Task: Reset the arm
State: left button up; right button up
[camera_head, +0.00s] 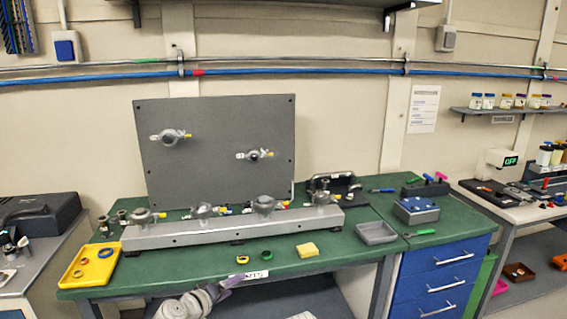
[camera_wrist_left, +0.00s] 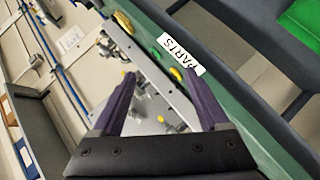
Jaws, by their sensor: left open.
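My left arm shows at the bottom of the head view, in front of the green bench's (camera_head: 345,245) front edge. Its gripper (camera_head: 232,284) is near the white label on that edge. In the left wrist view the two dark fingers of this gripper (camera_wrist_left: 160,92) stand wide apart with nothing between them. Beyond the fingers, apart from them, are the grey rail (camera_wrist_left: 158,82) and the label reading PARTS (camera_wrist_left: 180,55). My right gripper is in neither view.
A long grey rail with valves (camera_head: 230,229) and an upright grey panel (camera_head: 220,155) stand on the bench. A yellow tray (camera_head: 75,281) is at left, a grey tray (camera_head: 376,233) at right. A yellow block (camera_head: 307,250) lies near the front edge.

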pick_arm(q)
jog(key=s+d+f+m+g+p, duration=0.2)
jog(key=s+d+f+m+g, duration=0.4)
jog(key=d, duration=0.4)
jog(key=s+f+m+g+y+p, duration=0.1)
jog(key=s+m+g+y, duration=0.1)
jog(key=s, duration=0.5)
jog(key=s+a+f+m+g+y+p, duration=0.1)
jog(key=s+m+g+y, duration=0.1)
jog(key=s+g+y, duration=0.2)
jog(key=s+y, duration=0.1)
jog(key=s, duration=0.2)
jog(key=shift+s+a+f, duration=0.3)
jog(key=shift+s+f, duration=0.05)
jog(key=shift+f, duration=0.05)
jog(key=shift+c, duration=0.3)
